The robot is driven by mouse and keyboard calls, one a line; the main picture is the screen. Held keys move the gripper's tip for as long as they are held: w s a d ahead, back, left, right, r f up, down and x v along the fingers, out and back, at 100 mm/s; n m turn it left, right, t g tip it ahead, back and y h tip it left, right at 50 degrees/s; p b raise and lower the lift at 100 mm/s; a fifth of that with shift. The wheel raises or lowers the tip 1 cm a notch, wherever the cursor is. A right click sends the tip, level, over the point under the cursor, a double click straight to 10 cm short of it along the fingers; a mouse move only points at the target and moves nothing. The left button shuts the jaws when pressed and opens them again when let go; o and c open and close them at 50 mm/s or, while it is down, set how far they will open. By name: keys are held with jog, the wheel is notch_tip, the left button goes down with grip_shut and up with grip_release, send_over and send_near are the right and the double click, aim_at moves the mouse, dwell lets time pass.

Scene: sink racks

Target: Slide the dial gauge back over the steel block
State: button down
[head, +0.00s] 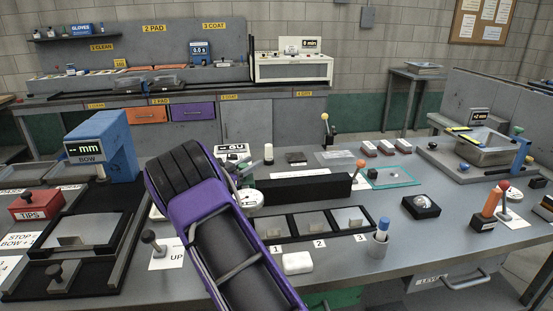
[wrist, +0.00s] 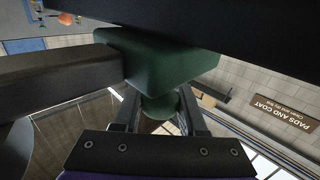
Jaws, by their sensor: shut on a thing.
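In the wrist view my gripper (wrist: 158,118) is shut on the lower, narrow part of a dark green body (wrist: 160,62). This body looks like the carriage or knob of the dial gauge, but I cannot be sure. In the head view my purple arm covers my gripper. A round white dial (head: 250,198), probably the dial gauge, shows just right of the arm, partly hidden, beside the left end of a long black bar (head: 310,187). I cannot clearly tell which piece is the steel block.
A black tray (head: 334,237) with compartments numbered 1, 2 and 3 lies in front of the bar. A blue gauge stand (head: 118,145) is at left.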

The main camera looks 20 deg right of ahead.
jog(key=a, duration=0.2)
jog(key=w+a, duration=0.1)
jog(key=a, duration=0.2)
jog(key=shift+w+a, duration=0.25)
jog(key=shift+a, duration=0.15)
jog(key=shift+c, duration=2.3)
grip_release()
jog(key=shift+a, duration=0.2)
jog(key=shift+d, duration=0.1)
jog(key=v, duration=0.7)
jog(key=shift+s+a, duration=0.15)
jog(key=shift+a, duration=0.05)
